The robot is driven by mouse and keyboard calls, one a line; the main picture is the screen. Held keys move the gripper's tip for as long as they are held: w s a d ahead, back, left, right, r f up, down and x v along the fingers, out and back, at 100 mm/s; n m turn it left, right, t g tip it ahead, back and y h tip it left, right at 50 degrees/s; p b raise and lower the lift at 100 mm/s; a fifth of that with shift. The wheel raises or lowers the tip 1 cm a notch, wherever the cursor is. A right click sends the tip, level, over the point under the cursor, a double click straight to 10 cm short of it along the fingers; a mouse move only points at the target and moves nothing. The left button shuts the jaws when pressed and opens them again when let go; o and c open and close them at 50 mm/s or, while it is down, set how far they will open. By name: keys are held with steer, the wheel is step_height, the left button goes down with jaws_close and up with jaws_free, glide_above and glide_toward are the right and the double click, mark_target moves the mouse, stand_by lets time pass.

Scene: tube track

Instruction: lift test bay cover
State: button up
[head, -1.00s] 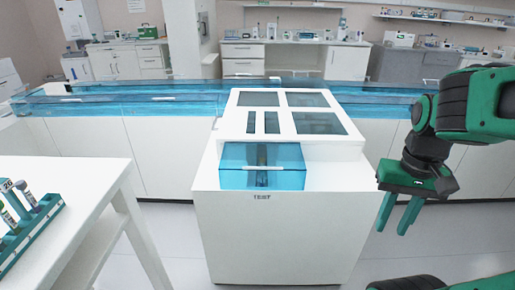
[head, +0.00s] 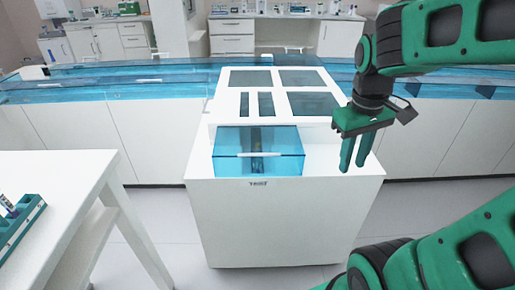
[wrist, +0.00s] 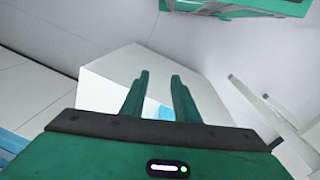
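The test bay cover (head: 230,162) is a clear blue box-like lid at the front of the white TEST cabinet (head: 275,225). A pale handle bar (head: 258,155) runs across its top, and a dark upright shape shows through it. The cover is down. My gripper (head: 353,168) is to the right of the cover, apart from it, with its two green fingers pointing down, spread with a gap and empty. In the wrist view the fingers (wrist: 157,98) also stand apart, with a small blue patch of the cover (wrist: 164,113) between them.
A white table (head: 60,180) at the left holds a green tube rack (head: 22,222). The cabinet's top has a white panel with dark windows (head: 312,103). A blue-covered track (head: 150,82) runs behind. Floor between table and cabinet is clear.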

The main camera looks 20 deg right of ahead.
steer(key=w+a+r+n, duration=0.2)
steer(key=w+a+n, duration=0.45)
steer(key=w, duration=0.35)
steer(key=n+t, duration=0.2)
steer(key=n, duration=0.6)
glide_toward(260, 155)
steer(key=x, duration=0.7)
steer(key=shift+w, duration=0.35)
steer(key=shift+d, duration=0.1)
jaws_close()
